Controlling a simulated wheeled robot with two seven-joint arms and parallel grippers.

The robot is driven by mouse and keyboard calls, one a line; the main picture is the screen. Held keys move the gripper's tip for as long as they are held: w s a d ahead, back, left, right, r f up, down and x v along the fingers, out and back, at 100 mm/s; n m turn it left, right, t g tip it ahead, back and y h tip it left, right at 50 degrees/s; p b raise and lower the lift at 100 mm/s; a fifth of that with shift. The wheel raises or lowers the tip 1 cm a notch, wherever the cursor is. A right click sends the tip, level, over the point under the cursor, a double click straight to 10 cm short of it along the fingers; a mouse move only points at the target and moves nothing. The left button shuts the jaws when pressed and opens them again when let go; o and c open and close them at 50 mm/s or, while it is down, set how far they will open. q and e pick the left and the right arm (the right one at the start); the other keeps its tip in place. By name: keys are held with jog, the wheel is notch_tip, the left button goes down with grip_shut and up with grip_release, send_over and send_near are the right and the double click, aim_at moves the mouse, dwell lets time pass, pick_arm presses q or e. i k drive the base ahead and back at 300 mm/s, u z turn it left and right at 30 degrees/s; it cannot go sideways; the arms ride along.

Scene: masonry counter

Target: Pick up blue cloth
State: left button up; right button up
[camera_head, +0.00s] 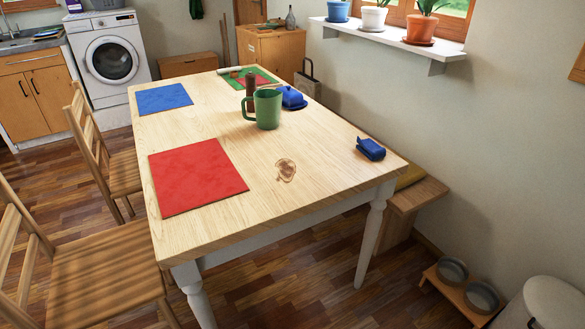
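A small folded dark blue cloth (370,149) lies on the wooden table (225,130) near its right edge, close to the front right corner. A brown stain (286,170) is on the tabletop to the left of the cloth. Neither of my grippers is in view.
A green pitcher (268,110), a brown bottle-like item (250,92) and a blue lidded dish (291,97) stand towards the back. Red (196,176) and blue (164,98) placemats lie on the left. A bench (418,193) stands right of the table; chairs (105,275) stand left.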

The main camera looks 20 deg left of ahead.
aim_at(372, 150)
jog(key=z, duration=1.45)
jog(key=i, duration=1.9)
jog(key=u, duration=3.2)
